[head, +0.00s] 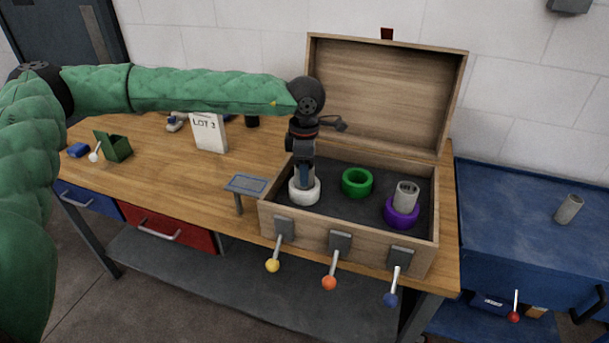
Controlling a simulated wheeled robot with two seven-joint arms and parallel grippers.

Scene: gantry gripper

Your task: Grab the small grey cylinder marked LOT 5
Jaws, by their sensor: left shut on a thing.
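My left gripper (304,179) points down into the open wooden box (345,232), above the white ring (304,193). It is shut on a small grey cylinder standing in that ring, mostly hidden by the fingers. A second grey cylinder (406,195) stands upright in the purple ring (401,215) at the box's right. A third grey cylinder (569,209) stands on the blue bench (520,240) at the far right. No marking on any cylinder is legible. My right gripper is not in view.
The green ring (357,183) in the box is empty. The lid (385,90) stands open behind. Yellow (272,265), orange (329,283) and blue (391,299) levers hang in front. A white card (208,133), seemingly reading LOT 3, and a green box (116,147) stand left.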

